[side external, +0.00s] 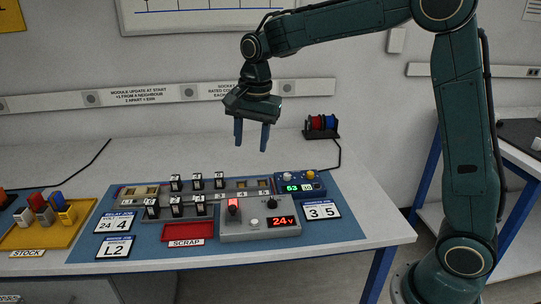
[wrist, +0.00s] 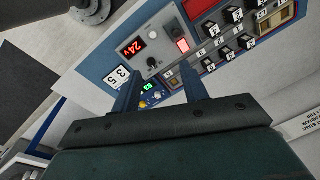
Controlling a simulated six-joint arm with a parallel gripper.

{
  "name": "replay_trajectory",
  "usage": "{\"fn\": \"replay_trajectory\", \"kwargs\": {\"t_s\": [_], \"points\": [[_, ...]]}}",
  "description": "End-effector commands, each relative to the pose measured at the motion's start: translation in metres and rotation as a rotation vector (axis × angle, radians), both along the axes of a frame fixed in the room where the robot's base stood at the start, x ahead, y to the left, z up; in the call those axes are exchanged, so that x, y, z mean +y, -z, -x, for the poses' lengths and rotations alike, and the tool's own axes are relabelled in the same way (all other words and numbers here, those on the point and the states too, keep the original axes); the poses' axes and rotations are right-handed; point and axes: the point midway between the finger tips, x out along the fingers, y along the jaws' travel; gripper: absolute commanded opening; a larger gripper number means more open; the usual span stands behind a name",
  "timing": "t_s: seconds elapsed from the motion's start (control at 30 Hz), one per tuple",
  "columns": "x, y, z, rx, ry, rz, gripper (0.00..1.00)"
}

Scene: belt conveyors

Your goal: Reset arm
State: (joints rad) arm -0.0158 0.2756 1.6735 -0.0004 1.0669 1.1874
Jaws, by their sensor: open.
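My gripper (side external: 251,136) hangs above the back of the bench in the side external view, pointing down. Its two blue fingers are apart with nothing between them. In the wrist view the gripper (wrist: 160,88) also shows both fingers spread, over the small blue meter box with a green display. In the side external view that meter box (side external: 300,185) sits below and to the right of the fingers, on the blue mat. My gripper touches nothing.
A grey supply box (side external: 259,222) reads 24V in red. Several black-and-white modules stand on a rail (side external: 150,216) left of it.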

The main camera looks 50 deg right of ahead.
Motion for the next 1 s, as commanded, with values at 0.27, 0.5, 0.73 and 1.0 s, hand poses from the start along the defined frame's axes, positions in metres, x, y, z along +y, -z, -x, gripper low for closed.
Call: {"fn": "replay_trajectory", "kwargs": {"t_s": [0.27, 0.5, 0.73, 1.0], "points": [[-0.002, -0.036, 0.059, -0.080, -0.236, 0.039, 0.44], [-0.004, -0.053, 0.110, -0.142, -0.437, 0.087, 0.44], [-0.005, -0.058, 0.160, -0.200, -0.628, 0.146, 0.44], [-0.006, -0.052, 0.215, -0.262, -0.848, 0.231, 0.44]]}}
